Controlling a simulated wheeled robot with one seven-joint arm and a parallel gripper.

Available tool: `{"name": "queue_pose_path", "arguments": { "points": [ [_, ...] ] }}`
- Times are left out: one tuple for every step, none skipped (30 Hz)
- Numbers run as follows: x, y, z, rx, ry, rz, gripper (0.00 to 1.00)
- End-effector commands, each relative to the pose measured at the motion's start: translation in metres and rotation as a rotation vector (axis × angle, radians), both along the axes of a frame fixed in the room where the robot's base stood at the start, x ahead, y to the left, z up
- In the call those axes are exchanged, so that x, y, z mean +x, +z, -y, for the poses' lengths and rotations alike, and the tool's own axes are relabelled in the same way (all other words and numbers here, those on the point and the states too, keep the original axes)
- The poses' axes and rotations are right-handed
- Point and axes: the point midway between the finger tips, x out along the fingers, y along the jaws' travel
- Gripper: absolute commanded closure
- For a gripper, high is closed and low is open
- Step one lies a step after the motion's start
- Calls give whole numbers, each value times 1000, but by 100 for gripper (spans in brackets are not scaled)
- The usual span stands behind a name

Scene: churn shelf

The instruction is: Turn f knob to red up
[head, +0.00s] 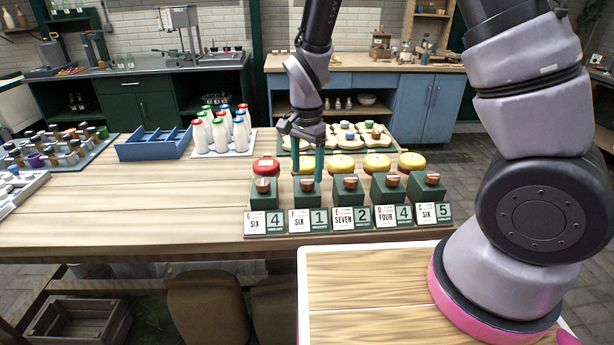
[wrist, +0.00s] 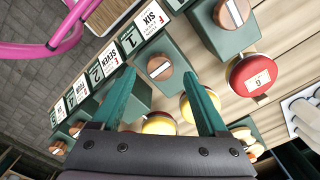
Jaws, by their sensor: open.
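The f knob (head: 307,185) is a round wooden knob on top of a dark green block, second from left in the row, above a card reading SIX and a plate 1. In the wrist view the f knob (wrist: 160,67) shows a pale stripe across its top. My gripper (head: 308,172) is over this block, fingers pointing down. In the wrist view my gripper (wrist: 160,80) is open, its two green fingers apart with the f knob between and slightly beyond the tips; I cannot tell whether they touch it. A yellow-topped dome (wrist: 201,105) stands behind the block.
The leftmost knob (head: 263,185) has a red dome (head: 265,166) behind it. The seven knob (head: 350,182) is close on the right. White bottles (head: 224,130) and a blue crate (head: 152,145) stand farther left. The table's front left is clear.

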Motion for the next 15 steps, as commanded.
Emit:
{"name": "queue_pose_path", "arguments": {
  "points": [
    [-1,-8,1,-2,-2,-3,23],
    [0,-12,1,-2,-1,-3,23],
    [0,-17,0,-2,0,-3,23],
    [0,-19,1,-2,0,-3,23],
    [0,-22,0,-1,0,-2,23],
    [0,-24,0,0,0,-1,23],
    [0,-26,0,0,-1,-1,23],
    [0,-27,0,0,-1,-1,23],
    [0,-28,0,0,-1,-1,23],
    [0,-28,0,1,-1,-1,23],
    [0,-28,0,0,0,0,23],
    [0,-29,0,0,0,0,23],
    [0,-28,0,0,0,0,23],
    [0,-28,0,0,0,0,23],
    [0,-28,0,0,0,0,23]
  ]
}}
